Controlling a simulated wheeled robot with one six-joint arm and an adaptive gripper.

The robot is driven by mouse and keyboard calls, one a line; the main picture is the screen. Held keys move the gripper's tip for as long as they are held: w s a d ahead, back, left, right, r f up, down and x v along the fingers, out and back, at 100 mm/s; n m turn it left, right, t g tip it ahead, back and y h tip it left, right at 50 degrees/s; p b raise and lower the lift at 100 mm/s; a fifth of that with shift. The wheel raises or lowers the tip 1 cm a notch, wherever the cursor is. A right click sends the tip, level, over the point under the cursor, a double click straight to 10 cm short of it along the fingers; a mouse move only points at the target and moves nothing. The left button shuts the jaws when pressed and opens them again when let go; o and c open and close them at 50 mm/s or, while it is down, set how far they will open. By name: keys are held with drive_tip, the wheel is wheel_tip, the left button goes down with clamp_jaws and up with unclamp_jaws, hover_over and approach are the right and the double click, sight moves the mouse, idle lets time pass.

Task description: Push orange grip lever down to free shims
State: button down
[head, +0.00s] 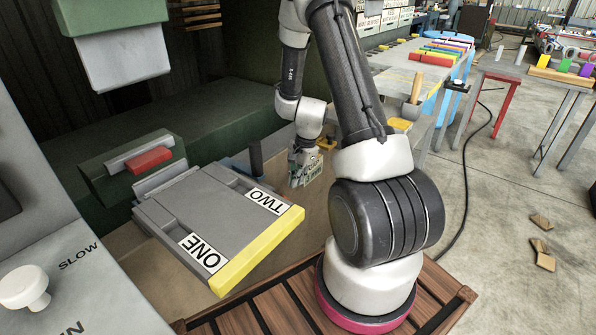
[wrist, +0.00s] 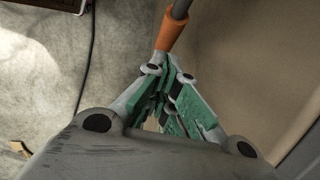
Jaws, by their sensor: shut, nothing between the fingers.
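The orange grip (wrist: 173,30) of a grey lever shows at the top of the wrist view, with the grey rod running on past the frame's upper edge. My gripper (wrist: 166,70) has green-padded fingers that are closed together with nothing held. Its tips are right by the near end of the orange grip; I cannot tell whether they touch it. In the head view my gripper (head: 303,168) hangs low behind the grey block, beside the bench. The lever is not clearly seen there. I cannot pick out the shims for certain in either view.
A bench (head: 395,85) with coloured bars is behind my arm. A dark cable lies on the concrete floor (head: 500,200), which is mostly open at right.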

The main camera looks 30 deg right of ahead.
drive_tip(key=f, duration=0.4)
drive_tip(key=shift+w+a, duration=0.2)
drive_tip(key=shift+a, duration=0.15)
drive_tip(key=shift+s+a+f, duration=0.1)
drive_tip(key=shift+a+f, duration=0.1)
drive_tip(key=shift+f, duration=0.15)
drive_tip(key=shift+s+a+f, duration=0.25)
drive_tip(key=shift+a+f, duration=0.35)
drive_tip(key=shift+f, duration=0.35)
drive_tip(key=shift+s+a+f+y, duration=0.1)
drive_tip(key=shift+a+f+y, duration=0.2)
drive_tip(key=shift+f+y, duration=0.25)
drive_tip(key=shift+a+g+y, duration=0.25)
drive_tip(key=shift+a+g, duration=0.05)
drive_tip(key=shift+s+a+f, duration=0.25)
drive_tip(key=shift+a+f, duration=0.15)
drive_tip(key=shift+a, duration=0.1)
